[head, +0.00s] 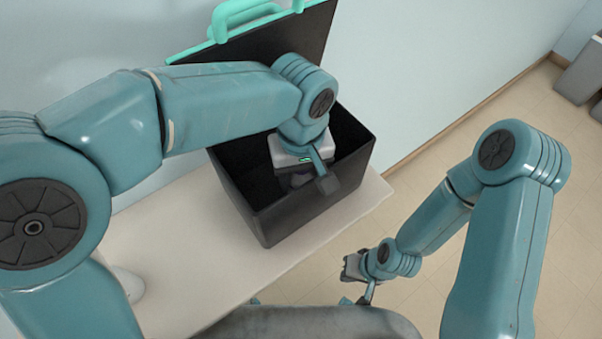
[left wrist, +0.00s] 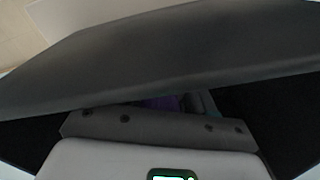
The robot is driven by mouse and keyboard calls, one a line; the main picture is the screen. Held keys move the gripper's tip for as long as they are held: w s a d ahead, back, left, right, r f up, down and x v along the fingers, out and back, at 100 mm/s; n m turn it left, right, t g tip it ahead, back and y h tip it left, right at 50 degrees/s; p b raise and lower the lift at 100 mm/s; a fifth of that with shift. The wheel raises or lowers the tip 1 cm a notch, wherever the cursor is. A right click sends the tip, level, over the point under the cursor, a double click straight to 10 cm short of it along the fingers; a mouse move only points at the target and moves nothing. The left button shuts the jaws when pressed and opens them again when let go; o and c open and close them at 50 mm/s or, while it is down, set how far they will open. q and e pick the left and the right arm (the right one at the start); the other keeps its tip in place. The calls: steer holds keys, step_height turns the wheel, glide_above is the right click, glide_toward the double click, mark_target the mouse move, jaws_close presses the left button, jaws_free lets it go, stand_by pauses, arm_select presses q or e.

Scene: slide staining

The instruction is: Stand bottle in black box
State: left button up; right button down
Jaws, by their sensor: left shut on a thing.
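The black box (head: 262,222) stands on a pale table with its lid (head: 285,45) raised at the back. In the left wrist view a small purple patch (left wrist: 160,103) shows past the gripper body, and the dark box wall (left wrist: 170,55) crosses the picture close by. Whether the bottle touches the box floor cannot be seen. My right gripper (head: 354,268) is off the table's front edge, its finger opening unclear.
The lid has a green handle (head: 240,14) and edge. A white rounded object (head: 129,283) stands on the table (head: 190,250) at left, partly behind my left arm. A wall is close behind the box. Grey bins (head: 582,72) stand far right on the tiled floor.

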arm_select(q)
steer(key=shift+f, duration=0.15)
steer(key=shift+f, duration=0.1)
steer(key=shift+f, duration=0.15)
steer(key=o, duration=1.1)
step_height(320, 180, up, 11)
steer(key=shift+r+p, duration=0.2)
steer(key=shift+p, duration=0.25)
steer(key=shift+r, duration=0.6)
